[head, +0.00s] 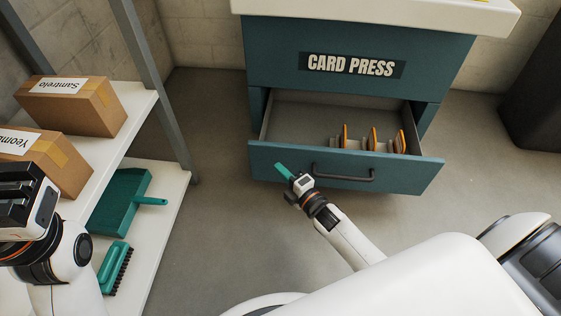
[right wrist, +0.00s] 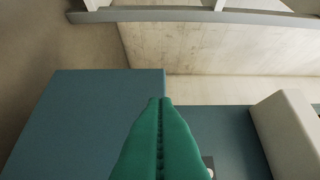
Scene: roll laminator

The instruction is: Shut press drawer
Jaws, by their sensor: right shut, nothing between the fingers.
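The teal press drawer (head: 350,172) is pulled out from the cabinet labelled CARD PRESS (head: 350,66), with its inside showing. A dark bar handle (head: 343,175) is on its front. My right gripper (head: 281,169) is at the drawer front, left of the handle, its green fingers together and empty. The right wrist view also shows the shut fingers (right wrist: 160,102), in front of blue-teal surfaces. I cannot tell whether they touch the drawer. My left arm is at the left edge; the fingers of its gripper are not visible.
Several orange-edged upright pieces (head: 373,138) stand in the drawer's right part. A shelf unit at the left holds cardboard boxes (head: 72,108), a green dustpan (head: 118,200) and a brush (head: 114,267). The floor (head: 215,150) between shelf and cabinet is clear.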

